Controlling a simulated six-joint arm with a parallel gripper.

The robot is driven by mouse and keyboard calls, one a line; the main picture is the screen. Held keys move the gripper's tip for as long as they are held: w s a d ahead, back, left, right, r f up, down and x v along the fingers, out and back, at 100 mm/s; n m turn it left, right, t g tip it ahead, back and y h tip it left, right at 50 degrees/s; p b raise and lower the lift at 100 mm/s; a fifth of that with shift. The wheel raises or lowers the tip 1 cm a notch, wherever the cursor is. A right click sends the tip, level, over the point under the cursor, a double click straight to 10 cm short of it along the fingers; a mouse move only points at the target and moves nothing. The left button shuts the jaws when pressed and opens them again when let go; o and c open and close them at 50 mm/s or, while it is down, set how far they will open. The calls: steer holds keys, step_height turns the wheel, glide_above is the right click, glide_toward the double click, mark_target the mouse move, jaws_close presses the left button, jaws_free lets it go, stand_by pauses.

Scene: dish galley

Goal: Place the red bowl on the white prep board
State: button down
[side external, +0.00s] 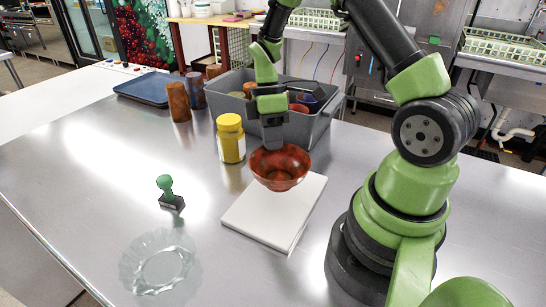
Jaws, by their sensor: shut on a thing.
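The red bowl (279,174) is upright over the back part of the white prep board (262,222). I cannot tell whether its base touches the board or hangs just above it. My gripper (272,143) reaches down from above and is shut on the bowl's far rim. The fingertips are partly hidden by the bowl wall. The front part of the board is bare.
A yellow jar (231,142) stands close left of the bowl. A grey bin (328,124) with dishes is behind. A green-handled stamp (170,195) and a clear glass dish (150,285) are at left. A blue tray (143,91) and brown cups (179,103) stand farther back.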

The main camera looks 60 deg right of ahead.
steer(key=shift+f, duration=1.95)
steer(key=c, duration=1.3)
jaws_free()
steer(key=v, duration=1.1)
step_height(320, 180, up, 8)
steer(key=m+t+h, duration=0.1)
steer(key=m+t, duration=0.1)
steer(key=m, duration=0.1)
glide_above(272, 154)
steer(key=w, duration=0.2)
steer(key=s+a+r+m+t, duration=0.2)
steer(key=s+a+m, duration=0.1)
steer(key=s, duration=0.1)
steer(key=s+a+r+m+t, duration=0.2)
steer(key=s+a+m+t, duration=0.1)
steer(key=s, duration=0.1)
steer(key=s+a+r+m+t, duration=0.2)
steer(key=s+a+m, duration=0.1)
steer(key=s+a, duration=0.1)
steer(key=shift+s+r+t, duration=0.35)
steer(key=shift+s+t, duration=0.05)
steer(key=shift+s, duration=0.2)
